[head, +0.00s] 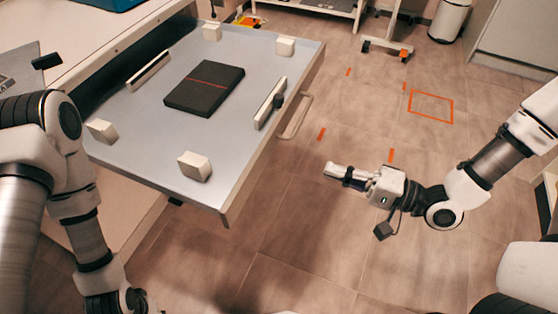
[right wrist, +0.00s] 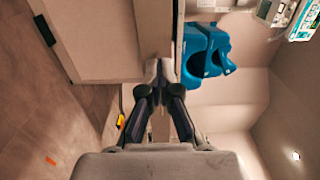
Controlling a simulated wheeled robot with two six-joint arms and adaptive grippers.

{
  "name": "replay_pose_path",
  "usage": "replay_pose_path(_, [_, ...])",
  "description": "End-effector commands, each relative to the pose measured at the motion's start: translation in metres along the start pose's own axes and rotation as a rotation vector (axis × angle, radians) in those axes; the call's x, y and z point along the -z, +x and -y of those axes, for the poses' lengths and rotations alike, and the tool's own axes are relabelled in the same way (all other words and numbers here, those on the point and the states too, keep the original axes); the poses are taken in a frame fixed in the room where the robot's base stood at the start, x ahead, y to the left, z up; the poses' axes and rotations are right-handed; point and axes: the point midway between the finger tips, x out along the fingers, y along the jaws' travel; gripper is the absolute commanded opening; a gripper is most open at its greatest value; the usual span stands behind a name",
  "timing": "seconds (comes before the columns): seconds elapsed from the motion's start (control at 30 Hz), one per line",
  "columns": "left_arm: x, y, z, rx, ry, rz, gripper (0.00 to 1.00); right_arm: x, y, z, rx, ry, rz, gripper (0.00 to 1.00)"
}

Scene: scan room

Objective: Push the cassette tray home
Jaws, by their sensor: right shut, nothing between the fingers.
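The cassette tray (head: 140,150) is a flat grey drawer, pulled out of the white cabinet in the head view. A dark cassette (head: 205,88) with a red line lies flat on it, among several pale blocks and two upright rails. A pale bar handle (head: 296,117) is on the tray's right-hand edge. My right gripper (head: 333,170) is shut and empty, to the right of the tray's near right corner and apart from it. Its closed fingers also show in the right wrist view (right wrist: 166,72). My left arm comes down at the left; its gripper is out of view.
The white cabinet (head: 100,45) stands behind the tray at the left. An orange square (head: 431,107) marks the floor, which is open around my right gripper. A wheeled stand (head: 388,48) and a white bin (head: 449,20) are at the back. Blue objects (right wrist: 205,55) show in the wrist view.

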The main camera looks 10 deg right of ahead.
Motion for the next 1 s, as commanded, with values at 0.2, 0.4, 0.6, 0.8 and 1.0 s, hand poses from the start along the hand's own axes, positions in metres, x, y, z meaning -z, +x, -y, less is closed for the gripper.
replay_pose_path(0.2, [0.000,0.017,0.000,0.000,0.000,0.001,0.31,-0.002,0.033,-0.005,-0.005,-0.005,0.008,0.00])
replay_pose_path(0.4, [0.000,0.024,0.000,0.000,0.000,0.001,0.31,-0.002,0.065,-0.004,-0.006,-0.005,0.007,0.00])
replay_pose_path(0.6, [0.000,0.030,0.000,0.000,0.000,0.001,0.31,-0.002,0.099,-0.003,-0.005,-0.006,0.007,0.00])
replay_pose_path(0.8, [0.000,0.032,0.000,0.000,0.000,0.001,0.31,-0.001,0.120,-0.002,-0.003,-0.003,0.002,0.00])
replay_pose_path(1.0, [0.000,0.032,0.000,0.000,0.000,0.001,0.31,-0.001,0.123,-0.001,-0.001,-0.001,0.000,0.00])
